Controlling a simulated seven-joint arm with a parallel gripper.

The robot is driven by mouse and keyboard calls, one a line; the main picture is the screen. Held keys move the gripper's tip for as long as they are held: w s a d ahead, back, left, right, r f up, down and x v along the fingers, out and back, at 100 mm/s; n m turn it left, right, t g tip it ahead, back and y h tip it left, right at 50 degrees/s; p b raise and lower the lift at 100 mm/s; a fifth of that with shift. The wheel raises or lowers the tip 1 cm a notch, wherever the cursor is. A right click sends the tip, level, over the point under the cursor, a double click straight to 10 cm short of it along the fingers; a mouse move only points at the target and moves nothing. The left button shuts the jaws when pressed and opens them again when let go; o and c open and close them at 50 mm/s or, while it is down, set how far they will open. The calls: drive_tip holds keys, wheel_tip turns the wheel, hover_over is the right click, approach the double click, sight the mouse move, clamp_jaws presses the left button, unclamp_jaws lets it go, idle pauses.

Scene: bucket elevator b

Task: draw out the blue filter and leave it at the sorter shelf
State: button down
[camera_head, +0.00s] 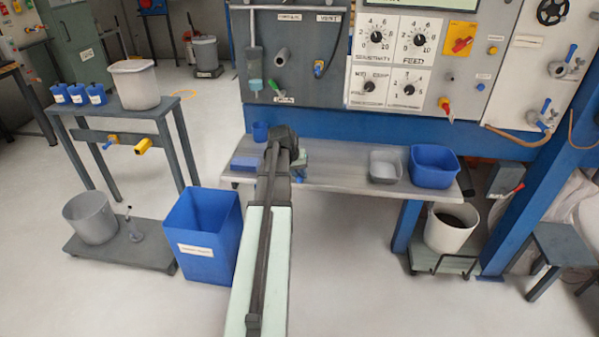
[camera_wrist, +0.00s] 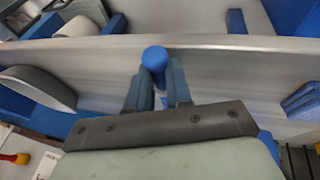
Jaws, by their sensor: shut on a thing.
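My gripper (camera_wrist: 158,82) is shut on the blue filter (camera_wrist: 154,58), whose rounded blue end shows between the two fingers in the wrist view. The rest of the filter is mostly hidden by the fingers. In the head view my arm hides most of the gripper, and a small blue part (camera_head: 298,179) shows beside it. My gripper is over the grey shelf (camera_head: 338,173) below the control panel, which also crosses the wrist view (camera_wrist: 230,70). I cannot tell whether the filter touches the shelf.
A grey bowl (camera_head: 385,166) and blue tub (camera_head: 435,166) stand right. A blue bin (camera_head: 205,236) is on the floor. The shelf between my arm and the bowl looks clear.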

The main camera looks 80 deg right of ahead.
drive_tip(key=c, duration=0.9)
unclamp_jaws()
drive_tip(key=shift+c, duration=0.2)
drive_tip(key=v, duration=1.3)
drive_tip(key=shift+a+r, duration=0.2)
drive_tip(key=shift+r, duration=0.15)
drive_tip(key=shift+w, duration=0.1)
